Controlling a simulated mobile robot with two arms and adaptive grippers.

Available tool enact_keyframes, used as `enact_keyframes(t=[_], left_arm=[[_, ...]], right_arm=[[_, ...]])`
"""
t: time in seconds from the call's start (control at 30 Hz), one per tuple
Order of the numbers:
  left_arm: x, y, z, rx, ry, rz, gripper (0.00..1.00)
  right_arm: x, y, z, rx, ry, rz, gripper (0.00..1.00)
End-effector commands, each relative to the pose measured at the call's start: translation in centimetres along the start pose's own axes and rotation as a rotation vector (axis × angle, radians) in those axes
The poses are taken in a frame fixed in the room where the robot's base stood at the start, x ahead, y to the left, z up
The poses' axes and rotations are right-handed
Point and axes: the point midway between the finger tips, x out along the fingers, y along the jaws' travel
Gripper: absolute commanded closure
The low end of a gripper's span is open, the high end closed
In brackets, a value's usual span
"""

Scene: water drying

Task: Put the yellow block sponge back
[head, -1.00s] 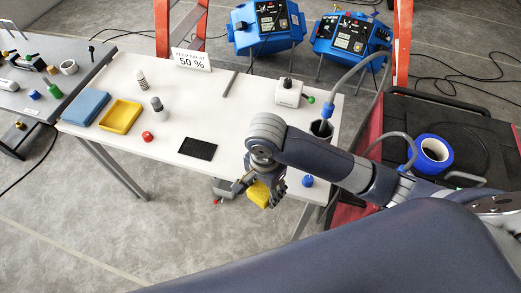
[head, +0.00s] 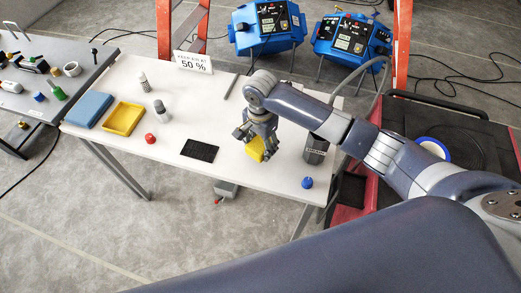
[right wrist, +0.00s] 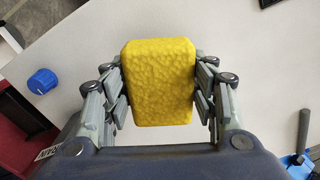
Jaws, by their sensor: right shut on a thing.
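The yellow block sponge (head: 256,149) is held by my right gripper (head: 259,140) over the right part of the white table. In the right wrist view the sponge (right wrist: 158,82) sits between the two fingers, which press on its left and right sides. A yellow tray (head: 122,119) lies on the left part of the table, beside a blue folded cloth or sponge (head: 89,109). A black textured pad (head: 199,150) lies on the table, left of the sponge. My left gripper is not in view.
A blue knob-like cap (head: 307,183) stands near the front right edge. A red cap (head: 150,138), two small bottles and a "50 %" sign (head: 193,63) are on the table. A dark cylinder (head: 315,149) stands right of my gripper.

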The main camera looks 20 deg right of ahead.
Motion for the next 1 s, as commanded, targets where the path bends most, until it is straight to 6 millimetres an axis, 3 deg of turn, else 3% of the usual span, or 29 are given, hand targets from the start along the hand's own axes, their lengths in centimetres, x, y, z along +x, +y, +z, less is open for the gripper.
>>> enact_keyframes(t=[0.1, 0.2, 0.6, 0.63, 0.7, 1.0], left_arm=[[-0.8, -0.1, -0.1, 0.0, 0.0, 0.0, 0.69], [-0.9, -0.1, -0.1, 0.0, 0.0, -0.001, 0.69], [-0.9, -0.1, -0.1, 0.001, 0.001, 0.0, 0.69], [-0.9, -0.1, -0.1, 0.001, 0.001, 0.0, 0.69], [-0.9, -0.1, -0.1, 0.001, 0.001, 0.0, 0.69], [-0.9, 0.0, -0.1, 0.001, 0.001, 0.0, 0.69]], right_arm=[[2.1, 0.4, 0.2, -0.002, -0.002, 0.01, 0.73], [3.0, 0.4, 0.2, -0.002, -0.001, 0.008, 0.73], [3.6, 0.3, 0.3, -0.002, -0.002, 0.006, 0.73], [3.6, 0.3, 0.2, -0.002, -0.001, 0.006, 0.42], [3.6, 0.3, 0.2, -0.002, -0.001, 0.006, 0.27], [3.5, 0.3, 0.2, -0.002, -0.001, 0.006, 0.27]])
